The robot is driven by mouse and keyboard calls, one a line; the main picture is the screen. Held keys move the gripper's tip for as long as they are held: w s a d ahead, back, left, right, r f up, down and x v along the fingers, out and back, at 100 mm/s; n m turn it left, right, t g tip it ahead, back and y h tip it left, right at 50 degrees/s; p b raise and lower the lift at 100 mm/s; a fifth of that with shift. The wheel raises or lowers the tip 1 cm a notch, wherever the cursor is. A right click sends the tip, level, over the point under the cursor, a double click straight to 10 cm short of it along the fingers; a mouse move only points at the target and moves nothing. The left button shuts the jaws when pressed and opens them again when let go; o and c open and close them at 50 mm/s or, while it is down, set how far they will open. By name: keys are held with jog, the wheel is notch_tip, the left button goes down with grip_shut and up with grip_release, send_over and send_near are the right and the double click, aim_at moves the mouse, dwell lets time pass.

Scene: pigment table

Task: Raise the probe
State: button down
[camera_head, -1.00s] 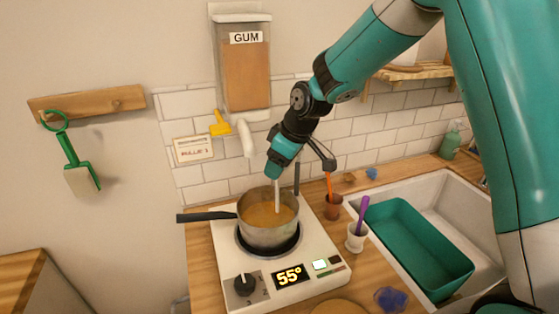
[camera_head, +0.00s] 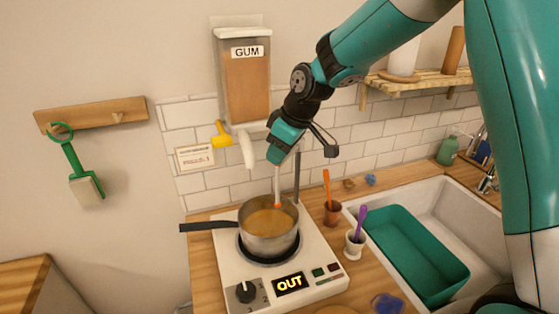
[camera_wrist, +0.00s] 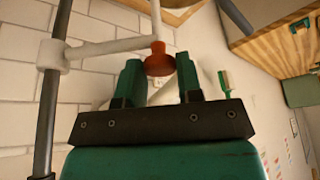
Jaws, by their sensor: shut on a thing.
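My gripper (camera_head: 279,163) is shut on the orange-red knob (camera_wrist: 160,62) of the probe, above the pan. The probe's white rod (camera_head: 277,184) hangs upright below it, with an orange tip (camera_head: 277,206) that appears just above the brown liquid (camera_head: 268,222) in the steel pan (camera_head: 270,241). In the wrist view, the knob is between the fingers (camera_wrist: 160,78), and a white side arm (camera_wrist: 105,48) links it to a grey post (camera_wrist: 48,95). The hotplate's display (camera_head: 290,284) reads OUT.
The post (camera_head: 297,178) stands on the hotplate (camera_head: 225,277) behind the pan. The pan handle (camera_head: 208,227) points left. A brown cup (camera_head: 333,213) and a white cup (camera_head: 354,246) with sticks stand to the right. The GUM dispenser (camera_head: 246,85) hangs on the wall behind.

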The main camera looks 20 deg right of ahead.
notch_tip(320, 180, up, 11)
jog(key=p, duration=0.4)
jog(key=shift+r, duration=0.15)
jog(key=shift+w, duration=0.1)
jog(key=c, duration=0.8)
grip_release()
jog(key=shift+r, duration=0.1)
jog(key=b+v, duration=0.1)
jog(key=v, duration=1.6)
jog(key=shift+d+r+b, duration=0.1)
jog(key=shift+b, duration=0.3)
